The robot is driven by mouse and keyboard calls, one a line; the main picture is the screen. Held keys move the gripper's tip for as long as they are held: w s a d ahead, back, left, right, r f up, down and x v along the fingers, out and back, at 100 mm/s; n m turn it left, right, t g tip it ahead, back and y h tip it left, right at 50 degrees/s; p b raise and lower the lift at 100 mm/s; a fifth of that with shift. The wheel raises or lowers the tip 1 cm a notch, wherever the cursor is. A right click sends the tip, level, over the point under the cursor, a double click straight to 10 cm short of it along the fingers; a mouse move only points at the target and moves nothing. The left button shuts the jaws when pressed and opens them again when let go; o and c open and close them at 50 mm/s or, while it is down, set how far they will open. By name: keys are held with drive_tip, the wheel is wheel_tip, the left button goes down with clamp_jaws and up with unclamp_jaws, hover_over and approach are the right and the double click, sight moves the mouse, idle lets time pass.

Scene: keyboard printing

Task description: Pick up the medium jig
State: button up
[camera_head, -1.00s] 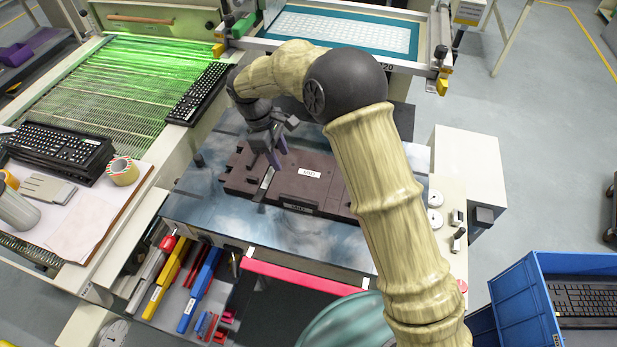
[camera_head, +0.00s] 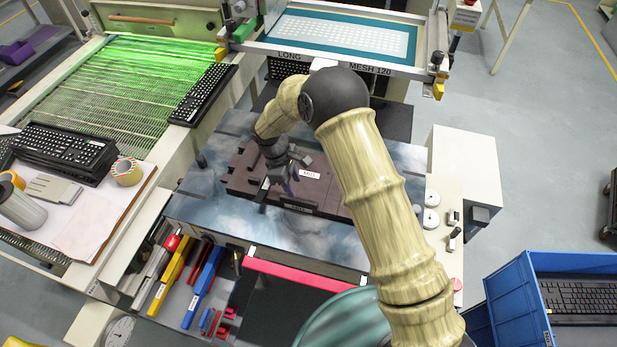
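The medium jig (camera_head: 335,191) is a dark brown flat plate with a white label on top, lying on the blue-grey machine bed (camera_head: 225,218) in the middle of the head view. A second label shows on its front edge. My gripper (camera_head: 281,184) points down over the left-middle part of the jig, at or very close to its top. The fingers are small and dark against the jig, so I cannot tell whether they are open or shut on it. My arm hides the jig's right end.
A screen frame (camera_head: 405,73) stands behind the bed, with a keyboard (camera_head: 287,69) under it. A green-lit conveyor (camera_head: 120,85) is at left. A tool drawer (camera_head: 185,290) lies in front. A blue crate (camera_head: 515,300) with a keyboard is at lower right.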

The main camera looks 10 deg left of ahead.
sight(298, 199)
drive_tip(key=shift+d+f, duration=0.2)
drive_tip(key=shift+f, duration=0.5)
drive_tip(key=shift+f, duration=0.1)
drive_tip(key=shift+s+f+p, duration=0.15)
drive_tip(key=shift+f+p, duration=0.05)
drive_tip(key=shift+p, duration=0.2)
drive_tip(key=shift+s+p+x, duration=0.2)
drive_tip(key=shift+p+x, duration=1)
drive_tip(key=shift+x, duration=1.1)
drive_tip(key=shift+a, duration=0.15)
clamp_jaws()
